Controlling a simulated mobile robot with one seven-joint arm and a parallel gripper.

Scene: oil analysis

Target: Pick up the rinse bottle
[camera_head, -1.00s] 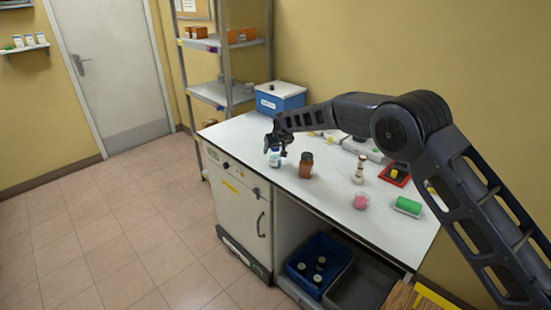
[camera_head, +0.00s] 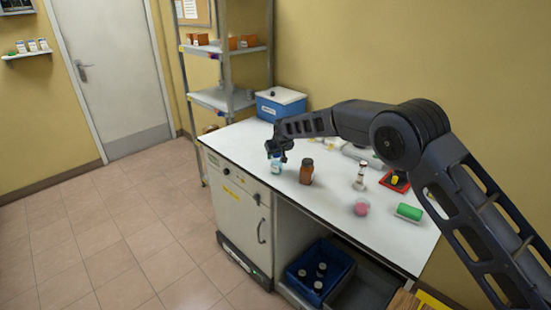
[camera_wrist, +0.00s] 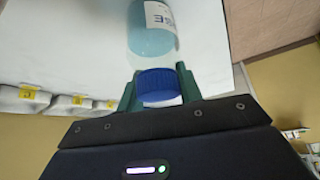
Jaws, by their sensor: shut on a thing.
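The rinse bottle (camera_head: 276,167) is a clear bottle with light-blue liquid and a white label, near the left end of the white worktop (camera_head: 325,207). My gripper (camera_head: 280,150) is over its top. In the wrist view the two green fingers of my gripper (camera_wrist: 158,90) are shut on the bottle's blue screw cap (camera_wrist: 157,86). The bottle's body (camera_wrist: 152,40) with part of its label shows beyond the fingers. Whether its base touches the worktop is hard to tell.
A brown bottle (camera_head: 306,171) stands just right of the rinse bottle. Further right are a white-and-brown slim item (camera_head: 360,177), a pink cup (camera_head: 361,207) and a green block (camera_head: 409,212). A blue box (camera_head: 280,104) stands behind. The worktop front is mostly clear.

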